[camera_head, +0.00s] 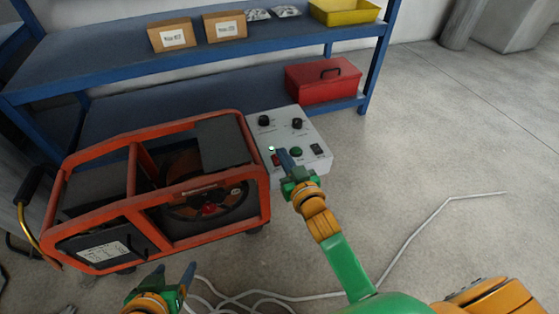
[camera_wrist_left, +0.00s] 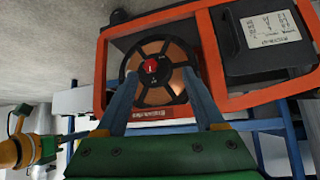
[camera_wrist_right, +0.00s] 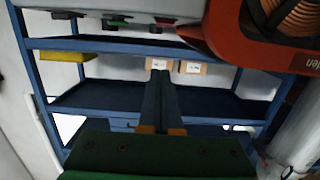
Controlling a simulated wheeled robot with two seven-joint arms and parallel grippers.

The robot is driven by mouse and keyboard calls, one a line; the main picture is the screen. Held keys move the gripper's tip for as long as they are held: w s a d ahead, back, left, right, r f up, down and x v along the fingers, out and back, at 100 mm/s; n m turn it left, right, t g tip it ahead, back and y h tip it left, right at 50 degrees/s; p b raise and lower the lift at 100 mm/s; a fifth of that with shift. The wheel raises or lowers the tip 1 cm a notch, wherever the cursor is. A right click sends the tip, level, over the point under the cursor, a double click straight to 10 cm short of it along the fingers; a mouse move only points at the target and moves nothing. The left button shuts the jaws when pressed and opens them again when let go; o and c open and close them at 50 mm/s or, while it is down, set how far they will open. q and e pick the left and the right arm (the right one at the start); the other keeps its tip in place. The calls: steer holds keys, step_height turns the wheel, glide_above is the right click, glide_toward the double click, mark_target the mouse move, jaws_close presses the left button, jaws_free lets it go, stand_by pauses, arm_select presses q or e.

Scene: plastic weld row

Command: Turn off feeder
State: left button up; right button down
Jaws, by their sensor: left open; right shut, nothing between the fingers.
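The feeder is an orange-framed unit (camera_head: 252,165) with a wire spool inside and a red hub (camera_head: 208,209). The hub also shows in the left wrist view (camera_wrist_left: 150,66). A light grey control box (camera_head: 281,131) stands beside it, with two black knobs, a green button (camera_head: 296,152) and a dark switch (camera_head: 316,148). My right gripper (camera_head: 281,153) is shut and empty at the box's front part, left of the green button; I cannot tell whether it touches. My left gripper (camera_head: 175,271) is open and empty in front of the feeder, its fingers pointing toward the spool.
A blue shelf (camera_head: 180,83) behind holds two cardboard boxes (camera_head: 172,35), a yellow bin (camera_head: 345,11) and a red toolbox (camera_head: 322,80). A pale cable (camera_head: 425,228) crosses the floor. The floor to the right is mostly clear.

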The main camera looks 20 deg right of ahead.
mark_target(277, 159)
steer(key=shift+w+f+b, duration=0.2)
steer(key=shift+w+b, duration=0.3)
steer(key=shift+w, duration=0.7)
arm_select(q)
steer(key=w+d+r+t+h+b, duration=0.1)
steer(key=w+d+r+t, duration=0.1)
steer(key=w+r+t, duration=0.3)
steer(key=w+d+r+t+h, duration=0.1)
steer(key=w+r+t, duration=0.15)
steer(key=r, duration=0.45)
arm_select(e)
steer(key=shift+w+f, duration=0.2)
steer(key=shift+f, duration=0.5)
steer(key=shift+f+b, duration=0.45)
steer(key=shift+f, duration=0.05)
steer(key=shift+w+f+b, duration=0.15)
steer(key=shift+f+b, duration=0.35)
steer(key=shift+f, duration=0.2)
arm_select(q)
steer(key=s+r+m+t+h, duration=0.1)
steer(key=s+r+t+h, duration=0.1)
steer(key=r+t, duration=0.2)
steer(key=s+d+r+t+h, duration=0.1)
steer(key=r+t, duration=0.3)
steer(key=r, duration=0.5)
steer(key=shift+s+r+m+h, duration=0.15)
steer(key=shift+s+m+h, duration=0.3)
steer(key=shift+s, duration=0.35)
arm_select(e)
steer(key=shift+f, duration=0.1)
